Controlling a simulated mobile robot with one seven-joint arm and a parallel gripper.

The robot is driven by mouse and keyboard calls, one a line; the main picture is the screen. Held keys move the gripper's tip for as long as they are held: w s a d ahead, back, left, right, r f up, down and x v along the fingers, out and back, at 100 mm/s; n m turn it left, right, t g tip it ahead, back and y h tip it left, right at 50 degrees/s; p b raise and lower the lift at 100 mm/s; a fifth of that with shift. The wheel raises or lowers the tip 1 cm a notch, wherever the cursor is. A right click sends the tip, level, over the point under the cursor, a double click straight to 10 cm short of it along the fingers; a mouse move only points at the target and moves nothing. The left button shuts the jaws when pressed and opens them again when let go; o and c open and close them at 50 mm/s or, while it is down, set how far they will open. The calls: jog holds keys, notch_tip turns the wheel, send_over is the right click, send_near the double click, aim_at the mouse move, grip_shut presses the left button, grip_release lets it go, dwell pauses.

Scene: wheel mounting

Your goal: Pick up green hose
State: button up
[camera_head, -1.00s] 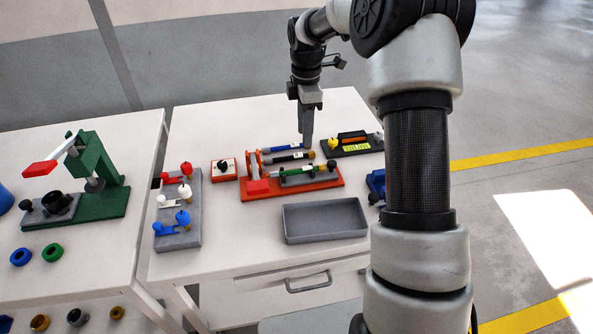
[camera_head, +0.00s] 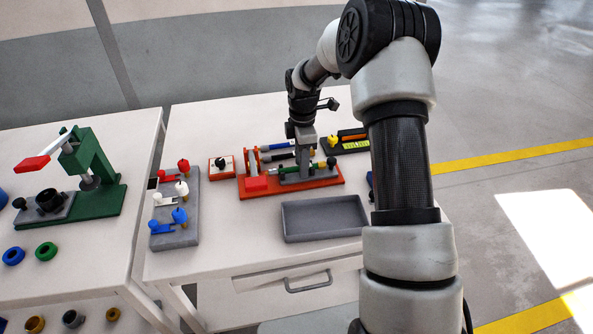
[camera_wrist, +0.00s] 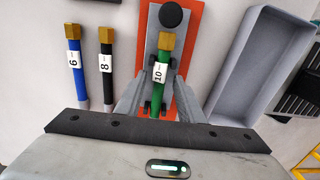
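The green hose (camera_wrist: 157,100) has a brass end and a white label reading 10. It lies in a grey holder on the orange fixture (camera_head: 245,188); in the head view a green part of it (camera_head: 281,170) shows left of my gripper. My gripper (camera_wrist: 160,90) is open, with one finger on each side of the hose and a gap visible on both sides. In the head view my gripper (camera_head: 305,165) is low over the fixture. The lower part of the hose is hidden by my gripper body in the wrist view.
A blue hose (camera_wrist: 77,80) labelled 6 and a black hose (camera_wrist: 106,75) labelled 8 lie left of the fixture in the wrist view. An empty grey tray (camera_head: 323,218) is in front. A grey block with coloured valves (camera_head: 178,215) stands at the left.

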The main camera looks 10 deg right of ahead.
grip_shut()
jog(key=shift+r, duration=0.15)
